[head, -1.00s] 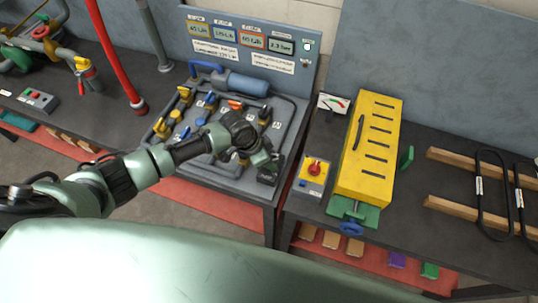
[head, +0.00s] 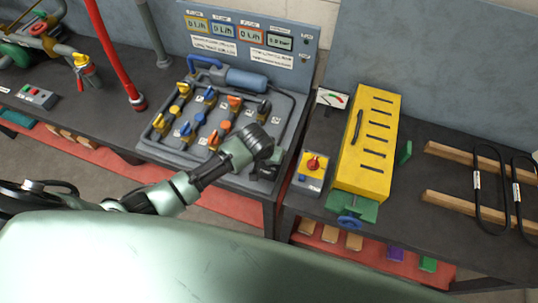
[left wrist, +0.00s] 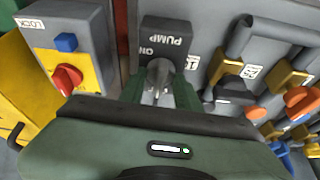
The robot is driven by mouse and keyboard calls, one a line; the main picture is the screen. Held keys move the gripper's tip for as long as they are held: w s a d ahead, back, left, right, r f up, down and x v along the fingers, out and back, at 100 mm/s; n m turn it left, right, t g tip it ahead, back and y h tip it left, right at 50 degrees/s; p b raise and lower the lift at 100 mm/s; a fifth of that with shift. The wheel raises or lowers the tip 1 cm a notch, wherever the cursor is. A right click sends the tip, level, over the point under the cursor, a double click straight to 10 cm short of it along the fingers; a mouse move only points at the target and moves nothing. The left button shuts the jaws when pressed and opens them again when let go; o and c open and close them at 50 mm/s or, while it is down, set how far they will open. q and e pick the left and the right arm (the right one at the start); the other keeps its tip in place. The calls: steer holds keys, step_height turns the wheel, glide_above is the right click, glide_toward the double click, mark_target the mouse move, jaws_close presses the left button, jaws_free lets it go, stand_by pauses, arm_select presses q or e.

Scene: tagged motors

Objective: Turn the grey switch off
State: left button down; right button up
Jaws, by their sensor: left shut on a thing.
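The grey switch (left wrist: 160,70) stands on a dark box labelled PUMP (left wrist: 166,33), with ON written beside the lever. My left gripper (left wrist: 160,95) is shut on the grey switch, one green finger on each side of it. In the head view my left gripper (head: 266,166) is at the front right corner of the pipe panel (head: 222,172) and mostly hides the switch. The flow displays (head: 223,30) read 0 L/m and the pressure display (head: 280,41) reads 0.0 bar. The lamp (head: 306,42) beside them is dark. My right gripper is not in view.
A grey and yellow box with a red knob (head: 313,163) stands close right of my left gripper, beside a yellow cabinet (head: 367,150). Several coloured valves (head: 234,101) and pipes lie left of it.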

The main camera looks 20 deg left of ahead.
arm_select(q)
steer(key=shift+n, duration=0.4)
steer(key=c, duration=1)
jaws_free()
steer(key=shift+b+v, duration=0.7)
steer(key=shift+v, duration=3.25)
steer(key=shift+d, duration=0.15)
